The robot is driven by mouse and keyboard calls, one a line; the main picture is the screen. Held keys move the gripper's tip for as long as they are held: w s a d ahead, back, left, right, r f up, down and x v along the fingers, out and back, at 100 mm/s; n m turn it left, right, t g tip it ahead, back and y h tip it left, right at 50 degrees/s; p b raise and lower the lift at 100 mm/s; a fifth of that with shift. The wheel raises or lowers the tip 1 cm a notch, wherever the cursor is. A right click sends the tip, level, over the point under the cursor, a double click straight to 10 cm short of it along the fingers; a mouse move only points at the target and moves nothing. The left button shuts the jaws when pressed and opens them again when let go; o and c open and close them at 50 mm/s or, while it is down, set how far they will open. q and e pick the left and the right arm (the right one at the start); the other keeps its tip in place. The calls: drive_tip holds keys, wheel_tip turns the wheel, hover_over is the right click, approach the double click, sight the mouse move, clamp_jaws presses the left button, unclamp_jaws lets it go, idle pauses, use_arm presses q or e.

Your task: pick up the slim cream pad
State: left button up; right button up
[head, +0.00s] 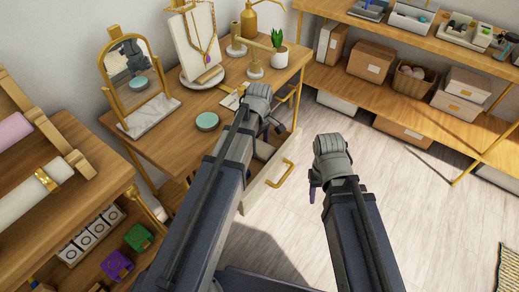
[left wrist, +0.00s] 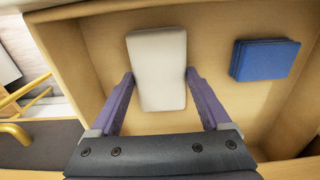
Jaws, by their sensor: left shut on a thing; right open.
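The slim cream pad (left wrist: 158,56) shows in the left wrist view, over the wooden floor of an open drawer (left wrist: 225,18). My left gripper (left wrist: 159,78) has one finger on each long side of the pad and is shut on it. I cannot tell whether the pad touches the drawer floor. In the head view my left gripper (head: 273,123) is above the drawer, and my arm hides the pad. My right gripper (head: 314,188) is open, to the right of the drawer front and apart from it.
A folded blue pad (left wrist: 264,60) lies to the right in the drawer. The drawer's brass handle (head: 281,173) faces right. The wooden table (head: 170,118) above holds a mirror, necklace stand and plant (head: 279,52). The floor (head: 410,210) at right is clear.

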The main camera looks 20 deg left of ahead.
sight(259, 147)
use_arm(q)
drive_tip(key=c, duration=0.6)
drive_tip(key=shift+o, duration=0.2)
drive_tip(key=shift+r, duration=0.2)
wheel_tip(259, 147, up, 18)
drive_tip(key=p, duration=1.8)
drive_tip(key=shift+f, duration=0.15)
